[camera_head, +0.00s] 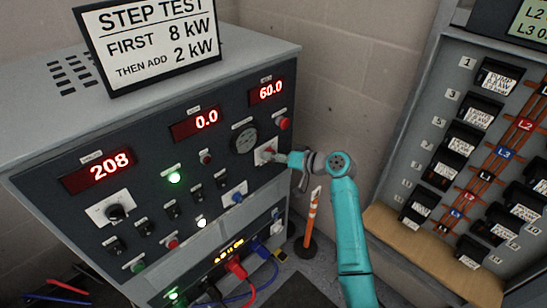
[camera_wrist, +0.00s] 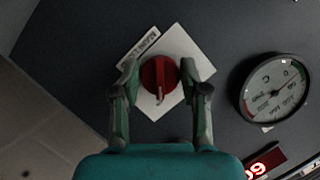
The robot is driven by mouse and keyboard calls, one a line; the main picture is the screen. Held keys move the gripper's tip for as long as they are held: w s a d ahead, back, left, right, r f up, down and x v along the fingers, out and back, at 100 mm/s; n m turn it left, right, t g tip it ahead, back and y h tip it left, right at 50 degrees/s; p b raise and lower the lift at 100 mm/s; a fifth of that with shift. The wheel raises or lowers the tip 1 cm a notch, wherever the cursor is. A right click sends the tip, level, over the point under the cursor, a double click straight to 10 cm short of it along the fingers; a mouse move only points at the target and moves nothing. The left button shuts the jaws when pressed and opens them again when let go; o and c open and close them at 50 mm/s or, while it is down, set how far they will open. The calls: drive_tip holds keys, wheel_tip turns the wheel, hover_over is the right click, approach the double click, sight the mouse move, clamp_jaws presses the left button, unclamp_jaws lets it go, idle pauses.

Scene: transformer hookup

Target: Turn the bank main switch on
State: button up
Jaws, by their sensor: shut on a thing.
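The main switch is a red rotary knob (camera_wrist: 158,76) on a white square plate (camera_wrist: 176,40); a label beside it starts with "MAIN". Its pale pointer mark points down toward my gripper in the wrist view. In the head view the white plate (camera_head: 262,153) is at the right end of the grey panel, below a round gauge. My gripper (camera_wrist: 160,72) has one finger on each side of the knob and is shut on it. In the head view my gripper (camera_head: 276,156) reaches the panel from the right and hides part of the knob.
The panel's displays (camera_head: 109,167) read 208, 0.0 and 60.0. The gauge (camera_head: 244,140) sits close to my gripper. Red and blue cables (camera_head: 237,268) plug in below. An orange-and-white post (camera_head: 312,217) stands behind my arm. A breaker panel (camera_head: 465,150) is at right.

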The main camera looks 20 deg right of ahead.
drive_tip(key=shift+m, duration=0.3)
idle(0.4)
drive_tip(key=o, duration=1.1)
drive_tip(key=shift+o, duration=0.2)
drive_tip(key=v, duration=1.2)
drive_tip(key=shift+f, duration=0.2)
drive_tip(key=shift+d, duration=0.1)
